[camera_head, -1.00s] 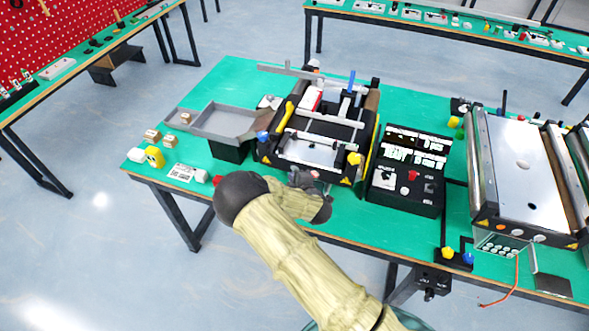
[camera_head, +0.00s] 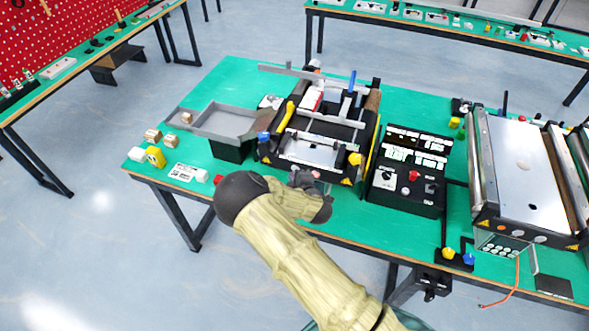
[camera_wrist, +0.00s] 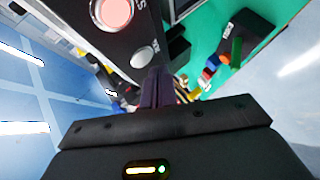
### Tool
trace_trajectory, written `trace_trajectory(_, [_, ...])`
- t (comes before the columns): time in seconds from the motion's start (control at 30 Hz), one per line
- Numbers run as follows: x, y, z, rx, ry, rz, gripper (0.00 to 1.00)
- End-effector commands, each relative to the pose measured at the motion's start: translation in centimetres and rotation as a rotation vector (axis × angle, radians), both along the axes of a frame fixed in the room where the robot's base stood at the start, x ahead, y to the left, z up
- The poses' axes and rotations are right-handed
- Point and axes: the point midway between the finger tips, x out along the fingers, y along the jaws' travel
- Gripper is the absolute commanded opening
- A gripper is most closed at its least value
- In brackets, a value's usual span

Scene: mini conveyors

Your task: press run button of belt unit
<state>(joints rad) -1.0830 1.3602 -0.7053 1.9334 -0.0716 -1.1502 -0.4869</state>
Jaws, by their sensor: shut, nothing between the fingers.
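The belt unit (camera_head: 318,128) is a small black conveyor with yellow corner parts on the green table. My gripper (camera_head: 303,180) is low at its front edge, partly hidden by my arm. In the wrist view my gripper (camera_wrist: 160,74) is shut and empty. Its fingertips are right by a small pale oval button (camera_wrist: 143,57) on a black panel (camera_wrist: 130,40), with small lettering beside it that seems to read RUN. I cannot tell whether the tips touch the button. A larger round pink-red button (camera_wrist: 115,12) is on the same panel, farther up the picture.
A black control box (camera_head: 405,200) with screens and a red button stands to the right of the belt unit. A larger conveyor (camera_head: 520,170) is farther right. A grey tray (camera_head: 228,121) and small boxes (camera_head: 153,136) are to the left.

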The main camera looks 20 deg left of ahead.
Motion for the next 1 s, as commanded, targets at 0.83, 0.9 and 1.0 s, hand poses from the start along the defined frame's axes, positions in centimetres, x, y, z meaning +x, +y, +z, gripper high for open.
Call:
trace_trajectory(0.83, [0.81, -0.06, 0.03, 0.001, 0.0, 0.001, 0.0])
trace_trajectory(0.9, [0.8, -0.05, 0.04, 0.0, 0.0, 0.0, 0.0])
trace_trajectory(1.0, [0.81, -0.06, 0.03, 0.0, 0.0, 0.0, 0.0])
